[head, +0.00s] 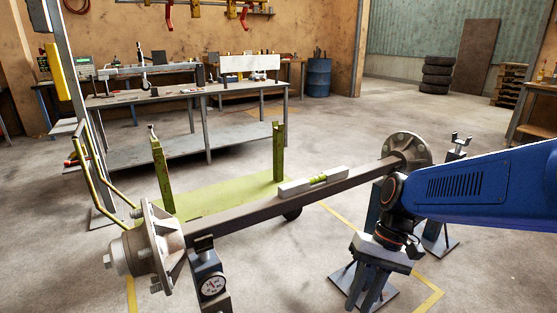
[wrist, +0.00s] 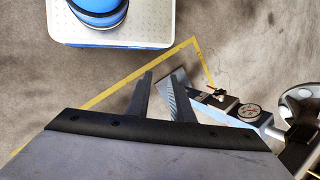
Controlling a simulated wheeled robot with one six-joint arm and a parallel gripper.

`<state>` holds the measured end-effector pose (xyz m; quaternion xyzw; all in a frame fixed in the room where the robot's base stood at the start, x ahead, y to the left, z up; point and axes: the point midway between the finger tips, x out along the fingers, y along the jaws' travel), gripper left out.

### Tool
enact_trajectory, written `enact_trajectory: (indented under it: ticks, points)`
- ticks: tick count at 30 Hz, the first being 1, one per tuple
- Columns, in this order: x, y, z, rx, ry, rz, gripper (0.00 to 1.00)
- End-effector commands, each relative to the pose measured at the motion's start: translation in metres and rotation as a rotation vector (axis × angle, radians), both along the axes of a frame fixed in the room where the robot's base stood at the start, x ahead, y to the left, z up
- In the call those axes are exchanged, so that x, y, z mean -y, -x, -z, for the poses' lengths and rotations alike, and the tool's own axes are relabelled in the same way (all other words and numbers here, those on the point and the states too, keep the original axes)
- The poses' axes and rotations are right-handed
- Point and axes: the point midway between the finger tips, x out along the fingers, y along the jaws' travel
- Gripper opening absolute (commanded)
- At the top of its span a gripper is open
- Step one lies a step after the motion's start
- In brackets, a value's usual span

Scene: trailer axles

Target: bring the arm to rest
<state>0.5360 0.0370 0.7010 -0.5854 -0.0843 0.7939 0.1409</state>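My blue arm (head: 495,187) reaches in from the right in the head view. My gripper (head: 365,290) points down in front of the axle's right half, clear of the axle. The gripper is open and empty.
A trailer axle (head: 245,215) with hubs at both ends rests on stands. A spirit level (head: 313,182) lies on it. A green frame (head: 215,198) and workbench (head: 190,98) stand behind.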

Motion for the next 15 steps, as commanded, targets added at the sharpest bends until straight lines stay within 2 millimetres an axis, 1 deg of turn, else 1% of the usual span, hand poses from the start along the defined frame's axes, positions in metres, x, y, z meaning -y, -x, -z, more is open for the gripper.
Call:
enact_trajectory:
  ticks: [6,15]
  points:
    - [0.029,0.012,-0.015,0.184,0.08,-0.006,0.2]
    - [0.067,0.028,-0.035,0.431,0.196,-0.013,0.2]
